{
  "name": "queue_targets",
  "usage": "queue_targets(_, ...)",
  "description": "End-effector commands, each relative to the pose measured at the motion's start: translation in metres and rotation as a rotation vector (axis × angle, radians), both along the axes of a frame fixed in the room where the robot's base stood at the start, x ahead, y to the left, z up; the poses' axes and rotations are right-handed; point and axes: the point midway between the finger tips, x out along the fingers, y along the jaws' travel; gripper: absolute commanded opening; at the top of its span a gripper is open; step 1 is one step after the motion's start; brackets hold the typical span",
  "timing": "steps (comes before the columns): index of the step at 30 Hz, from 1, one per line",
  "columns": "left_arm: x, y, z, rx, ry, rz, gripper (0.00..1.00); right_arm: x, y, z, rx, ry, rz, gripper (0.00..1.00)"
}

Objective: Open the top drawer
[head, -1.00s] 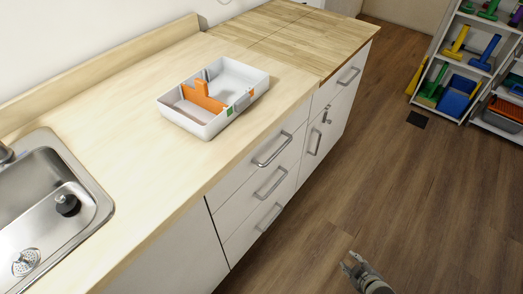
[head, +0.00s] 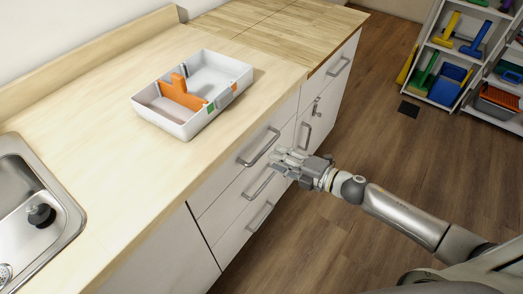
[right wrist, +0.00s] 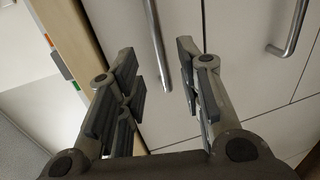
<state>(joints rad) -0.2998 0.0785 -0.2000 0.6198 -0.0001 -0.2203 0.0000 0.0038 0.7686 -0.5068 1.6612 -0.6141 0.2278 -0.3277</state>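The top drawer (head: 231,165) is a white front just under the wooden counter edge, with a grey bar handle (head: 258,147). It looks shut. My right gripper (head: 280,162) is just right of and slightly below this handle, in front of the drawers. In the right wrist view my gripper (right wrist: 155,85) is open and empty. The handle (right wrist: 157,50) shows beyond and between its two fingers, and I cannot see any contact. My left gripper is not in view.
Below are a middle drawer handle (head: 258,183), partly near my gripper, and a bottom one (head: 260,217). A white box with an orange divider (head: 182,94) stands on the counter (head: 110,170). A sink (head: 35,215) is at left.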

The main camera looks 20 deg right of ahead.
Motion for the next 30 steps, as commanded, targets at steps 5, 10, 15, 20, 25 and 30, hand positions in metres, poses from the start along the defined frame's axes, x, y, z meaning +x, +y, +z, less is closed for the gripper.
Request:
queue_targets(5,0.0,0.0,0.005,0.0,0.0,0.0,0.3,0.026,0.019,-0.004,0.002,-0.002,-0.002,0.34)
queue_targets(10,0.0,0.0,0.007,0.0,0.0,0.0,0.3,0.043,0.033,-0.01,0.002,0.0,-0.002,0.34)
queue_targets(15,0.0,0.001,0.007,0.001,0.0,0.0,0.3,0.052,0.04,-0.013,0.001,0.0,-0.001,0.34)
queue_targets(20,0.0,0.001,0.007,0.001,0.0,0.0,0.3,0.053,0.041,-0.014,0.001,0.002,-0.001,0.34)
queue_targets(25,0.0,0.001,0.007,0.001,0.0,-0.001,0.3,0.053,0.041,-0.014,0.001,0.002,-0.001,0.3)
queue_targets(30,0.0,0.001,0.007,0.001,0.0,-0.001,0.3,0.053,0.041,-0.014,0.001,0.002,-0.001,0.08)
